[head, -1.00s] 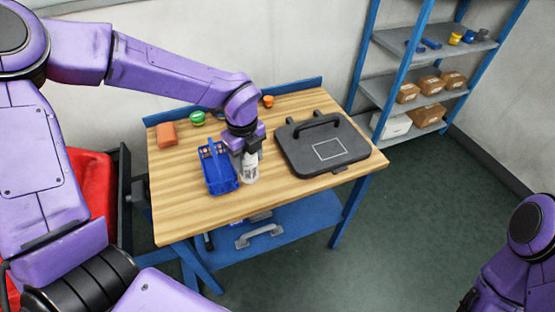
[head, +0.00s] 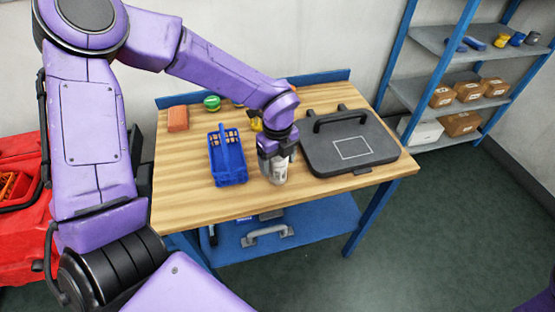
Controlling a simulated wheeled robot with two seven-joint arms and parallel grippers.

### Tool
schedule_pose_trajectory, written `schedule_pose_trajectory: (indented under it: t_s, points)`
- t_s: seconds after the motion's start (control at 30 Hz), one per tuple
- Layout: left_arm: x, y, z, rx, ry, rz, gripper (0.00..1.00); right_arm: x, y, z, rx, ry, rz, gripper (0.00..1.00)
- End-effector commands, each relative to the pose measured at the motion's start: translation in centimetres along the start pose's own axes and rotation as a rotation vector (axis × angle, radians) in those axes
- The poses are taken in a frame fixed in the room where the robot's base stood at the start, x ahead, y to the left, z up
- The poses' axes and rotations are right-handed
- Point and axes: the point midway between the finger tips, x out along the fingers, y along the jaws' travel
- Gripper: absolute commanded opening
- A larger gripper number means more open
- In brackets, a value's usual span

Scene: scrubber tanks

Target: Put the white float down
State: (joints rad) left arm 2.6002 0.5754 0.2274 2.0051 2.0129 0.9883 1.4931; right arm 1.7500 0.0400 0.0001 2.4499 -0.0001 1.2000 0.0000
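The white float (head: 279,172) is a pale, upright cylinder-like piece at the front middle of the wooden workbench (head: 190,205). My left gripper (head: 277,155) points down over it, with its dark fingers around its upper part. The float's top is hidden by the gripper. Whether its base touches the bench top is hard to tell. Only a small dark purple part of my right arm shows at the bottom right corner; its gripper is out of view.
A blue basket (head: 228,160) stands left of the float and a black case (head: 350,142) lies to its right. The bench's front left is clear. A shelf (head: 455,85) stands at right.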

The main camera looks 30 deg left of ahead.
Motion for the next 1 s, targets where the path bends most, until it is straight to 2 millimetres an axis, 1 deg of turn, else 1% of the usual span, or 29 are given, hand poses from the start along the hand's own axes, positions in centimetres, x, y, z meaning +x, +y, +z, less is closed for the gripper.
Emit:
schedule_pose_trajectory:
  t_s: [0.27,0.33,0.37,0.47,0.6,0.7,0.8,0.9,1.0]
  points:
    - [-0.1,0.0,0.0,0.001,0.000,0.000,0.81,-0.1,0.0,0.0,0.000,0.000,0.000,0.43]
    - [-0.6,-0.1,0.0,0.001,-0.001,-0.001,0.81,-0.4,0.0,-0.2,0.000,0.000,0.000,0.43]
    - [-0.8,-0.1,0.0,0.000,-0.001,-0.003,0.81,-0.2,0.0,-0.1,0.000,0.000,0.000,0.43]
    - [-2.6,-0.2,0.0,-0.001,-0.002,-0.007,0.81,0.1,0.0,0.0,0.000,0.000,0.000,0.43]
    - [-6.4,-0.2,0.0,-0.001,-0.002,-0.008,0.81,0.4,0.0,0.2,0.000,0.000,0.000,0.43]
    - [-8.8,-0.1,0.0,0.000,-0.002,-0.006,0.81,0.6,-0.1,0.3,0.000,0.000,0.000,0.43]
    - [-10.7,-0.1,0.0,0.000,-0.002,-0.004,0.81,0.8,-0.1,0.3,0.000,0.000,0.000,0.43]
    - [-11.8,-0.1,0.0,0.000,-0.001,-0.002,0.81,0.8,-0.1,0.3,0.000,0.000,0.000,0.43]
    - [-12.3,0.0,0.0,0.000,-0.001,-0.001,0.81,0.8,-0.1,0.3,0.000,0.000,0.000,0.43]
